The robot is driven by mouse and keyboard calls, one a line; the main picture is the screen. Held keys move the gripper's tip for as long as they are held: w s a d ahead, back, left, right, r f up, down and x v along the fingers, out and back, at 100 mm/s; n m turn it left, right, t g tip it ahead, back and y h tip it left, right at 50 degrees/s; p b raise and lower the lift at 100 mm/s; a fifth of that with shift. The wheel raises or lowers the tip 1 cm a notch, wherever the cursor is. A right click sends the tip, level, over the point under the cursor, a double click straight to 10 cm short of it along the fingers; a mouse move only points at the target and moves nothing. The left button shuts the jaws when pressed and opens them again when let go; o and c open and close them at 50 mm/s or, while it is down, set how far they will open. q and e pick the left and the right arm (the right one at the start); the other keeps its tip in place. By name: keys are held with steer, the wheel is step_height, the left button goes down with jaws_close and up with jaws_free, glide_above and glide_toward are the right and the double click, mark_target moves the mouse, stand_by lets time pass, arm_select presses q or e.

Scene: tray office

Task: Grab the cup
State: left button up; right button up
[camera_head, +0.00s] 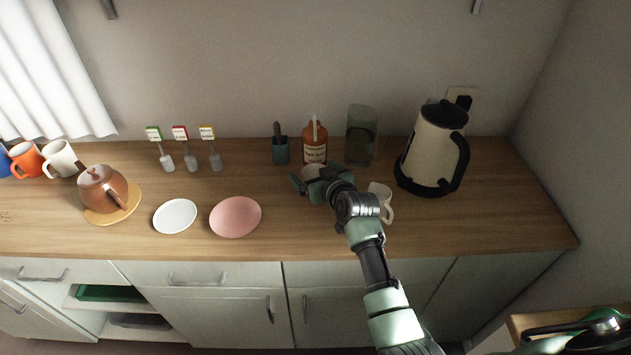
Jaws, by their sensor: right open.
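My right gripper (314,184) is open above the counter, its arm reaching up from the lower right. At the far left are a cream cup (62,157), an orange cup (27,160) and a blue cup (4,160) cut by the picture edge. My left gripper is not in view.
Behind the gripper stand a brown bottle (314,150), a teal holder (280,152) and a glass container (360,148). A kettle (428,150) is to the right. Left are a pink plate (235,217), a white plate (175,216) and a teapot (102,190). The counter's front right is clear.

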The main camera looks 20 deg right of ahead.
steer(key=shift+x, duration=1.1)
steer(key=c, duration=1.6)
steer(key=shift+r, duration=0.1)
steer(key=shift+c, duration=0.2)
